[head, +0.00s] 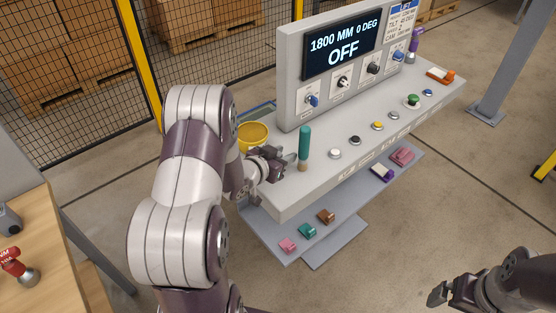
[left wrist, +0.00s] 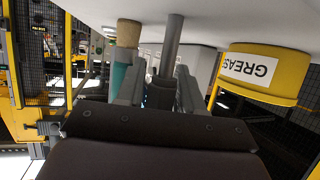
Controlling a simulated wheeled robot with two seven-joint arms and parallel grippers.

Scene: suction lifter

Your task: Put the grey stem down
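The grey stem (left wrist: 174,40) shows in the left wrist view, a plain upright rod whose base end meets or nearly meets the pale console top. That view is upside down. My left gripper (head: 284,165) is at the console's near left edge, its fingers (left wrist: 160,80) on either side of the stem. They look apart, with a gap beside the stem. In the head view I cannot make out the stem; the gripper likely hides it. My right gripper (head: 445,294) is at the lower right, away from the console; its finger gap is unclear.
A teal cylinder with a tan base (head: 304,143) stands on the console close beside my left gripper. A yellow grease bucket (head: 252,137) is behind it. Several buttons (head: 334,153) line the console (head: 290,195), below a display reading OFF (head: 342,48). Coloured blocks lie on the lower shelf.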

